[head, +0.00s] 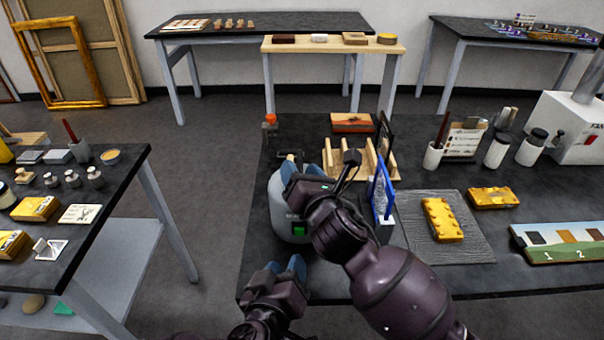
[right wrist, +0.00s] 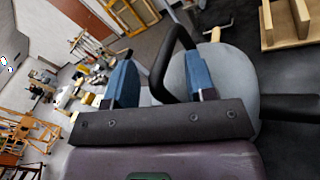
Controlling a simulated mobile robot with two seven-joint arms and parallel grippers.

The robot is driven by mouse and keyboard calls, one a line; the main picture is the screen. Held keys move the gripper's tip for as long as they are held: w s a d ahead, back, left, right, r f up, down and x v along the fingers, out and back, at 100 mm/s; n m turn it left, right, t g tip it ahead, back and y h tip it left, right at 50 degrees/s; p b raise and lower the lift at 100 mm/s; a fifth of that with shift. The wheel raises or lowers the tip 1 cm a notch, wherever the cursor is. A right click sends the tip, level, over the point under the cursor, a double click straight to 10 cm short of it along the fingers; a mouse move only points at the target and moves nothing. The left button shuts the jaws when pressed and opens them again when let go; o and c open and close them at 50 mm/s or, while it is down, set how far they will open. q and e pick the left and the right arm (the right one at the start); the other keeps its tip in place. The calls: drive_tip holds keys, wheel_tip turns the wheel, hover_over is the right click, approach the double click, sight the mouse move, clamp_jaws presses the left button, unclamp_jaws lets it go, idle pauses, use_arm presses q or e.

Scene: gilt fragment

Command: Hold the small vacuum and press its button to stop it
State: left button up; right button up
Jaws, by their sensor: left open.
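The small vacuum (head: 277,205) has a rounded grey body and stands near the left front edge of the dark workbench. A green button (head: 299,230) shows on its front. My right gripper (head: 308,172) is over the vacuum and hides much of its top. In the right wrist view, the grey body (right wrist: 240,75) and black handle (right wrist: 163,65) show. The blue fingers of the right gripper (right wrist: 160,82) are apart, with the handle between them and a gap on the left side. My left gripper (head: 285,266) is open and empty, in front of and below the button.
A blue-framed stand (head: 382,188) and wooden rack (head: 371,163) are close right of the vacuum. A grey mat (head: 470,240) bears a gilt fragment (head: 441,219). An orange-topped item (head: 270,120) stands behind.

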clamp_jaws()
use_arm(q)
clamp_jaws()
idle(1.6)
drive_tip(key=shift+f, duration=0.1)
